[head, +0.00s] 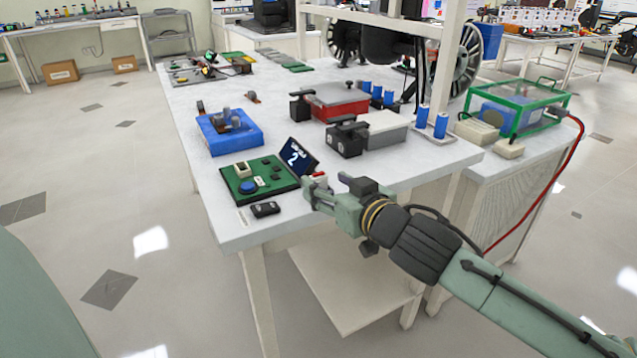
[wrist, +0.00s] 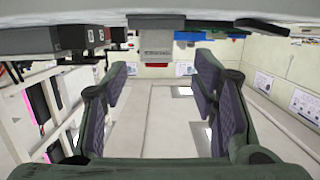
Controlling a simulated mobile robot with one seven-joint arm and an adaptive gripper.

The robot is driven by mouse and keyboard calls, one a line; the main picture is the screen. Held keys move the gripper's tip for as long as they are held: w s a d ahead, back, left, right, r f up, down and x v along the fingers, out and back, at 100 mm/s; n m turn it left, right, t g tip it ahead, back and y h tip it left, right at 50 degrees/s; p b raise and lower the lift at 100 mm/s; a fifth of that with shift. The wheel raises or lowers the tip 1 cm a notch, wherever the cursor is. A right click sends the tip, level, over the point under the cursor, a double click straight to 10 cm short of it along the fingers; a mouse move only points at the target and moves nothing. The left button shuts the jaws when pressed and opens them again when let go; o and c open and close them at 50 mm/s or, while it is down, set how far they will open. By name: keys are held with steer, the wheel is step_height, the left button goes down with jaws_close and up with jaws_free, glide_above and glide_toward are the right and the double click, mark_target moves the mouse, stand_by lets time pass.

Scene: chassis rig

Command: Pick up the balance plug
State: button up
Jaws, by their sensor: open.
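My gripper (head: 316,190) is at the table's front edge, just right of the green board, in the head view. In the wrist view, my gripper (wrist: 163,75) is open, with its two dark pads apart and nothing between them. A small pale block with a red part (head: 320,177) shows just behind the fingertips in the head view. A pale grey block with a reddish strip (wrist: 157,43) shows ahead, between the fingers, in the wrist view. It may be the balance plug, but I cannot tell for sure. The gripper partly hides this spot in the head view.
The green board (head: 247,190) with a tilted display (head: 298,157) stands left of my gripper. A black fob-like item (head: 265,210) lies in front. A blue tray (head: 229,138), red box (head: 338,104) and grey box (head: 384,130) stand farther back. White frame posts rise at the right.

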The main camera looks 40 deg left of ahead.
mark_target(320, 180)
steer(key=p+x, duration=0.1)
steer(key=x, duration=0.4)
steer(key=shift+w+f, duration=0.2)
steer(key=shift+w, duration=0.05)
steer(key=c, duration=1.1)
